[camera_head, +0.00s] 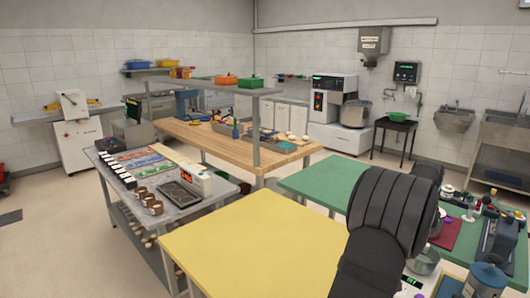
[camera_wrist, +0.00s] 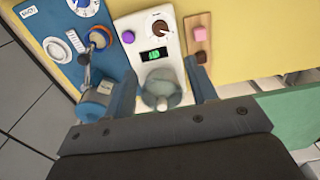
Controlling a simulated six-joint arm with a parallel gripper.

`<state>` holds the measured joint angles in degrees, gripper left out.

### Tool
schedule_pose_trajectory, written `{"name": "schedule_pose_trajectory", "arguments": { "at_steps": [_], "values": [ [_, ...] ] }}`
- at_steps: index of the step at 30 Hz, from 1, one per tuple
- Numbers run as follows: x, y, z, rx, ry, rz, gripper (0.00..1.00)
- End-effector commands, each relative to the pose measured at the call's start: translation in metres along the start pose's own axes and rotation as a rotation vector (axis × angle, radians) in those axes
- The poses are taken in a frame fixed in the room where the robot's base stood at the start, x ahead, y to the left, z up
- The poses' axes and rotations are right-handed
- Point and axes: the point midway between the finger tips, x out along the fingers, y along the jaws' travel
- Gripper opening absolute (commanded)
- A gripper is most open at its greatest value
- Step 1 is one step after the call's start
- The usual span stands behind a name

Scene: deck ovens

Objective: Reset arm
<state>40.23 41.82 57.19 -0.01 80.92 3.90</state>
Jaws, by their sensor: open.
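My gripper (camera_wrist: 160,72) is open in the wrist view, with its two dark blue-grey fingers spread apart. A grey round bowl-like thing (camera_wrist: 162,92) shows in the gap between the fingers, on the near end of a white device (camera_wrist: 152,38). I cannot tell how far below the fingers it lies. The device has a lit green display, a purple button and a dark knob. In the head view my black arm covers the right foreground, and my gripper's fingers cannot be made out there.
Left of the white device lies a blue board (camera_wrist: 62,48) with dials and a metal lever unit (camera_wrist: 96,97). A small wooden board (camera_wrist: 197,45) with a pink cube lies to the right.

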Motion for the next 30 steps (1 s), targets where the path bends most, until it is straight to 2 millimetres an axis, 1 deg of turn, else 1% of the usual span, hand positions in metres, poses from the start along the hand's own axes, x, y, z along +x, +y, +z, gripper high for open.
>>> {"name": "schedule_pose_trajectory", "arguments": {
  "at_steps": [1,2,3,4,27,28,30],
  "values": [
    [-0.011,0.000,0.000,0.000,0.002,0.000,0.52],
    [-0.017,0.000,-0.001,0.000,0.003,0.000,0.52],
    [-0.002,0.000,0.001,0.000,-0.006,0.000,0.52],
    [0.005,0.000,0.001,0.000,-0.007,0.000,0.52],
    [0.161,0.000,0.001,0.000,-0.006,0.000,0.52],
    [0.166,0.000,0.001,0.000,-0.005,0.000,0.52],
    [0.162,0.000,0.000,0.063,0.000,0.000,0.52]
  ]
}}
